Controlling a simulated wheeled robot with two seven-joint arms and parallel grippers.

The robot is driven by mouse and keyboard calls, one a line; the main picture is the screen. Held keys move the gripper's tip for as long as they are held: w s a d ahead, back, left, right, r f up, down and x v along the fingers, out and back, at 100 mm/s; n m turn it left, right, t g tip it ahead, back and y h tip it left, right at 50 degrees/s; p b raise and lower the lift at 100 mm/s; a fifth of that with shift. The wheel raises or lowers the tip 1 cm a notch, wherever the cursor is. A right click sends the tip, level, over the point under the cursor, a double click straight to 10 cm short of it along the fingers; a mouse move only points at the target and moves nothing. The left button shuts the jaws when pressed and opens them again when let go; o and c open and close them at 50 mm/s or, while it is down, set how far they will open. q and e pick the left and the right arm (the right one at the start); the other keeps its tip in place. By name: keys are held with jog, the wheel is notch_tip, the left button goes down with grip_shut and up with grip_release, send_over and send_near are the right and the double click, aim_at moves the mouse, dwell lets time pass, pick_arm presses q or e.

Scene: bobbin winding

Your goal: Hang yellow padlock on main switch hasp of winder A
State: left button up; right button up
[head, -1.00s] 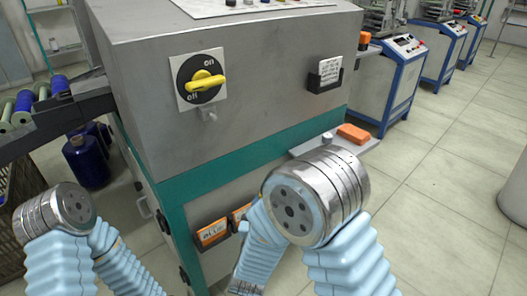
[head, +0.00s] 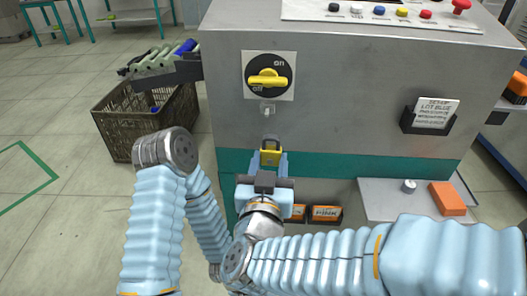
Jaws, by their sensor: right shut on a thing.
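The main switch (head: 268,78) is a yellow knob on a black dial marked "on" and "off", on the front of the grey winder cabinet (head: 350,90). A small grey hasp (head: 268,109) sticks out just below it. My right gripper (head: 269,163) is shut on the yellow padlock (head: 271,155), held upright with its shackle up, below the hasp and apart from it in the picture. How far it stands from the cabinet I cannot tell. My left arm stands at the left; its gripper cannot be made out.
A card holder (head: 428,118) juts from the cabinet's right side. A ledge (head: 380,200) with an orange block (head: 447,198) is at lower right. Orange bins (head: 325,214) sit below. A dark crate (head: 140,115) stands left under a bobbin chute (head: 165,66).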

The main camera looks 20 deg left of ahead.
jog(key=shift+s+a+r+n+y, duration=0.3)
jog(key=shift+s+a+r, duration=0.3)
jog(key=shift+r, duration=0.2)
jog(key=shift+w+a, duration=0.15)
jog(key=shift+w, duration=0.7)
jog(key=shift+w+a, duration=0.2)
jog(key=shift+w, duration=0.75)
jog(key=shift+w+a, duration=0.15)
jog(key=shift+w, duration=0.85)
jog(key=shift+w+a, duration=0.2)
jog(key=shift+w, duration=0.75)
jog(key=shift+w, duration=0.15)
jog(key=shift+w+a, duration=0.15)
jog(key=shift+w, duration=0.55)
jog(key=shift+w, duration=0.2)
jog(key=shift+f, duration=0.25)
